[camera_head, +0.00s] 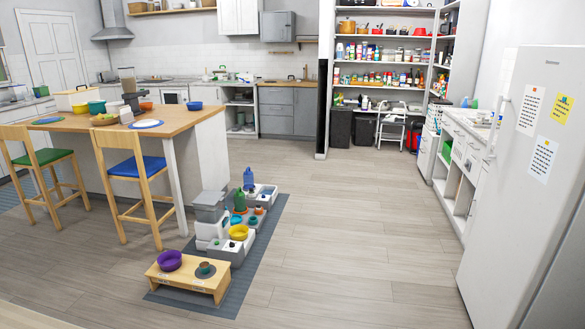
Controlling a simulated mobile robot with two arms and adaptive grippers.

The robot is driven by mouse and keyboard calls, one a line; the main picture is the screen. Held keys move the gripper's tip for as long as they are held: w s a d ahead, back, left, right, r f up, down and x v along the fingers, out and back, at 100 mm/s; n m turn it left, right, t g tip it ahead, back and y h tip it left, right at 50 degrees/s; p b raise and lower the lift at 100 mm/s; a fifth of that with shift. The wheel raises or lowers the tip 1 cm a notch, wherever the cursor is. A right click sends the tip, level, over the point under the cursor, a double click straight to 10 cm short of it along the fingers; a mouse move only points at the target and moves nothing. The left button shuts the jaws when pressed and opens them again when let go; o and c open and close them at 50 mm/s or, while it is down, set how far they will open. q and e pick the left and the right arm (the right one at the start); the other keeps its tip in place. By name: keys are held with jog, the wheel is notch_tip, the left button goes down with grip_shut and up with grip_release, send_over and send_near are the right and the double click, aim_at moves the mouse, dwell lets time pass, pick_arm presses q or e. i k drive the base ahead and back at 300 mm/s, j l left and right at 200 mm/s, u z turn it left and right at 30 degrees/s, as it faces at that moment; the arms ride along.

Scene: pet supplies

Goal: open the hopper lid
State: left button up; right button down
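A pet feeder (212,229) with a white base stands on the grey floor mat (262,242), left of the other pet items. Its upper part is a grey hopper topped by a grey lid (210,199). The lid looks closed from here, though it is small in view. Neither of my grippers is in view.
A wooden bowl stand (188,279) with a purple bowl (169,260) is at the mat's near end. Several bowls and bottles crowd beside the feeder. A kitchen island (180,125) with two stools stands behind left. Open floor (350,240) lies right, up to a white fridge (510,215).

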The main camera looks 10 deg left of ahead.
aim_at(211, 199)
jog(key=i+u, duration=0.4)
jog(key=i, duration=1.35)
jog(key=i+l+u, duration=0.15)
jog(key=i, duration=1.6)
